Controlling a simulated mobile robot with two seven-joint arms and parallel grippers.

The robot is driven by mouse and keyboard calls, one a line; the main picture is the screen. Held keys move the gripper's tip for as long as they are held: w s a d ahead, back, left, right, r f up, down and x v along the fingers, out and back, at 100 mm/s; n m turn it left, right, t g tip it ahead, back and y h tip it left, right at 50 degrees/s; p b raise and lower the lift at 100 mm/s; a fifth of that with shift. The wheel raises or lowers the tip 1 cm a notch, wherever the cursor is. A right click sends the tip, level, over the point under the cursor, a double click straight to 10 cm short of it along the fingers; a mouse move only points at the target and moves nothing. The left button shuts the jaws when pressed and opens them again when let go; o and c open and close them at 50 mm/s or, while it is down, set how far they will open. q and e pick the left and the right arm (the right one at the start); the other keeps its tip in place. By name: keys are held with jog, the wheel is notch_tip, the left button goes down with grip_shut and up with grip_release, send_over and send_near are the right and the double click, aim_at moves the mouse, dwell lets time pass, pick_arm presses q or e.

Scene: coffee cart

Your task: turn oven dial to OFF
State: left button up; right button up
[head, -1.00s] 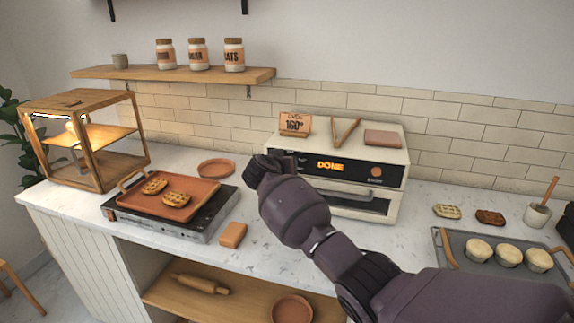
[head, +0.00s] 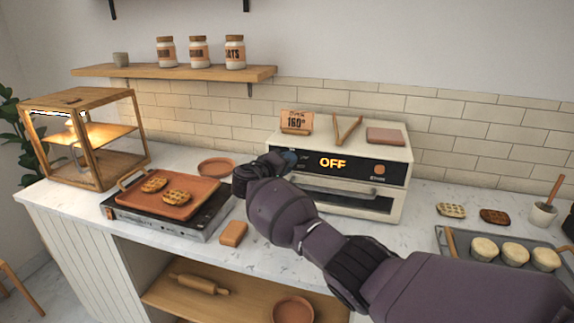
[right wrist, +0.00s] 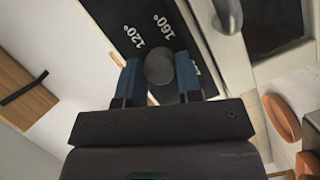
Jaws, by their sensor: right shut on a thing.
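The cream oven (head: 400,150) stands at the back of the counter. Its black front panel reads OFF in orange on the display (head: 333,163). The grey round oven dial (right wrist: 160,68) shows in the right wrist view, beside 120° and 160° marks on the panel. My right gripper (right wrist: 160,78) is shut on the dial, with a blue finger on either side of it. In the head view the right gripper (head: 288,157) is at the panel's left end and hides the dial. My left gripper is not in view.
A griddle tray (head: 185,205) with waffles is at left, near a glass-sided case (head: 85,140). A tray with pale buns (head: 480,270) is at right.

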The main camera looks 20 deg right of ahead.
jog(key=n+h, duration=0.1)
jog(key=n, duration=0.2)
jog(key=n+t+h, duration=0.1)
jog(key=n, duration=0.2)
jog(key=shift+f, duration=0.15)
jog(key=shift+n, duration=0.3)
dwell(0.4)
jog(key=o, duration=0.9)
jog(key=shift+o, duration=0.2)
jog(key=v, duration=1)
jog(key=shift+s+a+f, duration=0.2)
jog(key=shift+s+a, duration=0.05)
jog(key=shift+s, duration=0.05)
